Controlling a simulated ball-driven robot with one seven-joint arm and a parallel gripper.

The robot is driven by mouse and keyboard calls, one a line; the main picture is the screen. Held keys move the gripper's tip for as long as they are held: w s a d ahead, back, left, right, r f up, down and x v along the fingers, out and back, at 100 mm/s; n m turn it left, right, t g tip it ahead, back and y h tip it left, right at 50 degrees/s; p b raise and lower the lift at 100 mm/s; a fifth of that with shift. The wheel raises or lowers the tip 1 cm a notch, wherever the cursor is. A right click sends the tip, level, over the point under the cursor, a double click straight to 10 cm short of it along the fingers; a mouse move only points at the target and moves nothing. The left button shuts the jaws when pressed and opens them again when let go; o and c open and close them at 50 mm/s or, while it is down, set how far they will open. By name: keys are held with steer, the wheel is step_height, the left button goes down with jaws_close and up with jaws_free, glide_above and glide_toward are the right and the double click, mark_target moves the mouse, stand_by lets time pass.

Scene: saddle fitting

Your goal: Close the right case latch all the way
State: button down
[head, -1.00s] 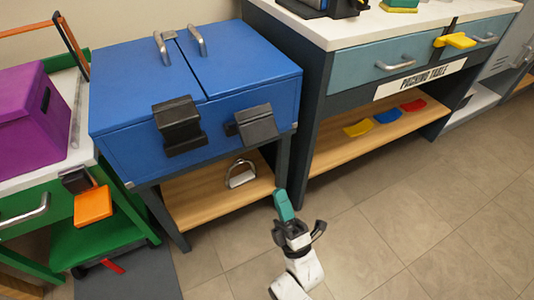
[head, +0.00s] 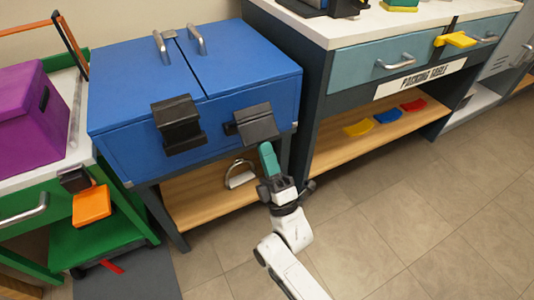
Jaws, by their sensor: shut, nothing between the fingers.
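The blue case (head: 225,92) stands on a dark frame with a wooden lower shelf. Two black latches are on its front face. The right latch (head: 254,124) is tilted, its plate standing out from the front at an angle. The left latch (head: 177,124) also hangs on the front. My gripper (head: 266,150), with teal fingers, is shut and empty. Its tip is just below the right latch in the picture; I cannot tell whether it touches it.
A metal stirrup (head: 240,174) lies on the lower shelf (head: 200,196). The packing table (head: 330,100) stands close on the right, with small coloured pieces on its shelf. A green bench with a purple box (head: 30,115) is on the left. The floor in front is open.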

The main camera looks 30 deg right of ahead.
mark_target(257, 118)
steer(key=shift+r, duration=0.15)
step_height(257, 118, up, 3)
steer(key=g+p, duration=0.2)
steer(key=p, duration=0.6)
steer(key=shift+r, duration=0.15)
steer(key=r+g+p, duration=0.1)
steer(key=p, duration=0.3)
steer(key=r+g+p, duration=0.1)
steer(key=p, duration=0.3)
steer(key=shift+w+r+g, duration=0.3)
steer(key=shift+w+g, duration=0.1)
steer(key=w+r+g+p, duration=0.1)
steer(key=r+g+p, duration=0.1)
steer(key=p, duration=0.6)
steer(key=shift+w+r+p, duration=0.2)
steer(key=shift+p, duration=0.15)
steer(key=g+p, duration=0.1)
steer(key=p, duration=0.2)
steer(key=shift+w+r+g+p, duration=0.3)
steer(key=shift+w+r+g, duration=0.1)
steer(key=shift+w+r+p, duration=0.25)
steer(key=shift+w+p, duration=0.3)
steer(key=shift+p, duration=0.7)
steer(key=shift+w+r, duration=0.2)
